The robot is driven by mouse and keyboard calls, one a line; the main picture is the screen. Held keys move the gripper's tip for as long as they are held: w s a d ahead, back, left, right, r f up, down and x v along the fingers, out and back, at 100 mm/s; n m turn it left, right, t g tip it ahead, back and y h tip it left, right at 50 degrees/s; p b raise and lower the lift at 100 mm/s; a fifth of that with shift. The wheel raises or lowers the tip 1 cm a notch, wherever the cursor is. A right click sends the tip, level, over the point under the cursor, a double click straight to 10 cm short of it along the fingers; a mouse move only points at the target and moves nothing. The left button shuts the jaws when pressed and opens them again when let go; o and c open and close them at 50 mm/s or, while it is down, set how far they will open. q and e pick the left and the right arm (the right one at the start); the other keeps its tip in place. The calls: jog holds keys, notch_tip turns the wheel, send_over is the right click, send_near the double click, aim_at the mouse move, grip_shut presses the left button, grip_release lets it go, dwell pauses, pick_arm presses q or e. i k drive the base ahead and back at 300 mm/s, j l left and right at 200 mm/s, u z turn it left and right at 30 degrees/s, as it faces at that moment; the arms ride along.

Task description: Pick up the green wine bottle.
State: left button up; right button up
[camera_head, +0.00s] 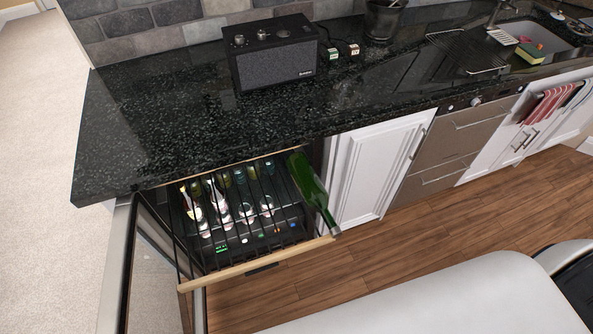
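The green wine bottle (307,183) lies at the right end of a pulled-out wire rack with a wooden front rail (262,264). Its body is toward the counter, and its neck points toward the lower right, over the right end of the rail. The rack belongs to an under-counter wine cooler whose glass door (152,278) stands open at the left. Nothing is touching the bottle from above. Neither of my grippers shows in this view.
A black granite counter (190,120) overhangs the cooler and carries a black speaker (270,52). Several bottles and lit items show below the rack wires. A white cabinet door (374,168) is right of the bottle. Open wooden floor (450,222) lies in front.

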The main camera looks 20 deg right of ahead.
aim_at(314, 194)
jog(key=k+j+z, duration=0.1)
jog(key=z, duration=0.8)
jog(key=k+j, duration=0.05)
